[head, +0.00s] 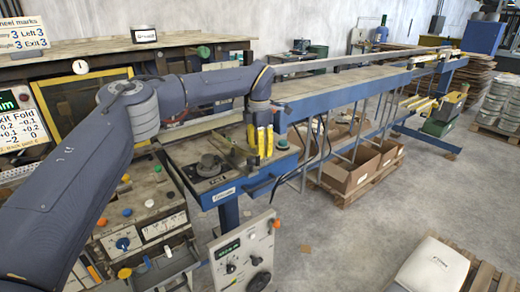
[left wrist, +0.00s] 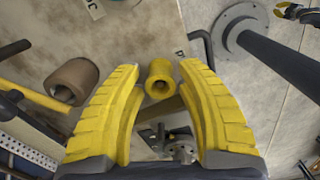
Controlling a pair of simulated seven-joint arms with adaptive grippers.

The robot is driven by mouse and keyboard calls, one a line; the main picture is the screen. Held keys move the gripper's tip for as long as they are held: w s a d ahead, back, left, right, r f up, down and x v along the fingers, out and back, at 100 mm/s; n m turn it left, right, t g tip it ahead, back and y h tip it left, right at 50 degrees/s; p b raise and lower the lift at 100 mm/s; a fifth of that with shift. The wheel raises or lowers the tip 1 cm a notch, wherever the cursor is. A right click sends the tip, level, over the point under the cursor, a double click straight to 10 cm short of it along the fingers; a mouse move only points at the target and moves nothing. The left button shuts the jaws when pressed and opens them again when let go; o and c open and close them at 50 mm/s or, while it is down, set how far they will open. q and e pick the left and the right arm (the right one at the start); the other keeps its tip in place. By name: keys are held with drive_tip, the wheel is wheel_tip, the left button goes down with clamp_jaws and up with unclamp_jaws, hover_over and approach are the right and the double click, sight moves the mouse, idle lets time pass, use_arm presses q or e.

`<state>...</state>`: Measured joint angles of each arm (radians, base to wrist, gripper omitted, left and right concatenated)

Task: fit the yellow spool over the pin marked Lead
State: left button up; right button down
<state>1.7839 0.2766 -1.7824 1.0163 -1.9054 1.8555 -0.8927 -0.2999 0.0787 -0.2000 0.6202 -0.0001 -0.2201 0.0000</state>
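The yellow spool (left wrist: 160,76) shows end-on in the left wrist view, its dark bore facing the camera. It lies between the tips of my left gripper (left wrist: 160,72), with a narrow gap to each finger. The fingers are apart, and I see no clear grip on the spool. In the head view my left gripper (head: 262,141) points down over the near end of the blue-framed bench, and its yellow fingers cannot be told from the spool. A pin marked Lead cannot be made out; the label (head: 224,195) on the bench's front is too small to read. My right gripper is not in view.
A brown roll (left wrist: 72,80) lies left of the fingers in the left wrist view. A dark post on a round flange (left wrist: 237,28) stands to the right. A dark round part (head: 209,164) sits on the bench end, left of the gripper. A control box (head: 243,255) stands below.

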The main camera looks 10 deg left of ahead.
use_arm(q)
drive_tip(key=shift+o, duration=0.2)
wheel_tip(320, 180, up, 12)
idle(0.9)
drive_tip(key=shift+a, duration=0.1)
